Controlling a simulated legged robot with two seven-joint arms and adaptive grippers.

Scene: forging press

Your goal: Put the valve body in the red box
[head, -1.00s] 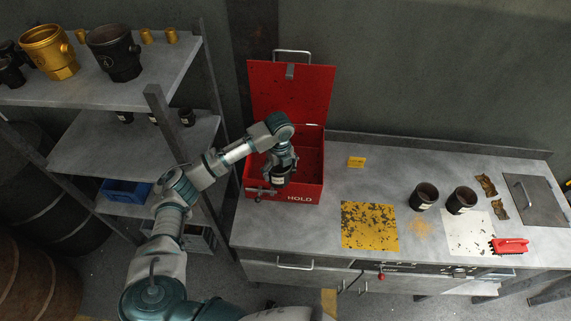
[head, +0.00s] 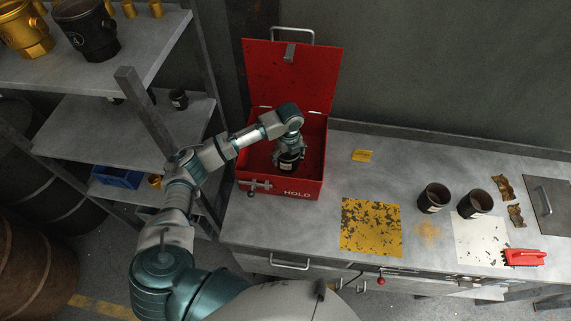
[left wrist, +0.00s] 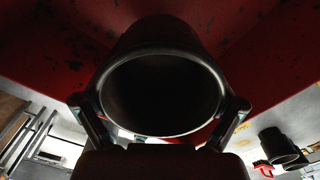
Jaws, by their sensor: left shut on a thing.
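The red box (head: 308,188), marked HOLD, stands open at the left end of the bench with its lid raised at the back. My left gripper (head: 290,152) is at the box's opening, shut on a dark valve body (head: 287,164) with a pale label. In the left wrist view the valve body's round dark mouth (left wrist: 162,92) sits between the two fingers, with red box walls around it. I cannot tell whether it touches the box floor. Two similar dark bodies stand on the bench, one left (head: 433,197) and one right (head: 475,203). My right gripper is not in view.
A metal shelf (head: 110,145) with parts stands at left.

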